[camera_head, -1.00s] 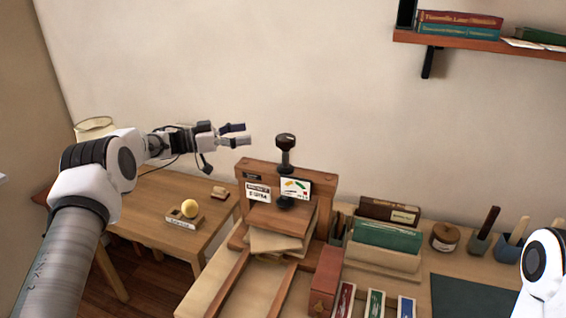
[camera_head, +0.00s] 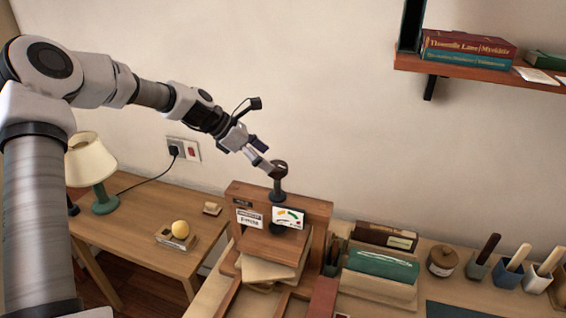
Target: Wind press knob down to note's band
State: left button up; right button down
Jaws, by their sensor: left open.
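The wooden book press (camera_head: 317,208) stands on the bench in the lower middle of the head view. Its dark knob (camera_head: 278,168) stands upright on a screw above the top beam. A white note (camera_head: 288,217) with coloured bands in an arc is on the press front, beside a printed label (camera_head: 249,218). Stacked boards or books (camera_head: 265,268) lie under the beam. My left gripper (camera_head: 261,154) is open just up and left of the knob, its lower finger close to the knob's side; I cannot tell whether it touches. My right gripper is out of view.
A side table with a lamp (camera_head: 91,165) and a yellow ball on a small stand (camera_head: 180,229) is at left. A green box (camera_head: 382,263), a jar (camera_head: 442,260) and several tool cups are right of the press. A shelf (camera_head: 480,72) juts from the wall upper right.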

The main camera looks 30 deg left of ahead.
aim_at(277, 164)
pick_arm(q)
jog(key=x, duration=0.5)
jog(key=shift+w+a, duration=0.1)
jog(key=shift+w, duration=0.05)
jog(key=shift+s+a, duration=0.1)
jog(key=shift+s, duration=0.1)
jog(key=c, duration=1.2)
jog(key=shift+o, duration=0.2)
jog(key=shift+r+m, duration=0.1)
jog(key=shift+m, duration=0.2)
jog(key=m+g+h+p, duration=0.1)
jog(key=m+g+p, duration=0.1)
jog(key=shift+w+m, duration=0.1)
jog(key=shift+m, duration=0.2)
jog(key=m+g+h+p, duration=0.1)
jog(key=m+g, duration=0.1)
jog(key=shift+m, duration=0.3)
jog(key=m+g+p, duration=0.1)
jog(key=m+g, duration=0.1)
jog(key=m, duration=0.1)
jog(key=shift+g, duration=0.3)
jog(key=shift+w+m+g, duration=0.1)
jog(key=shift+m+g, duration=0.9)
jog(key=shift+m, duration=0.4)
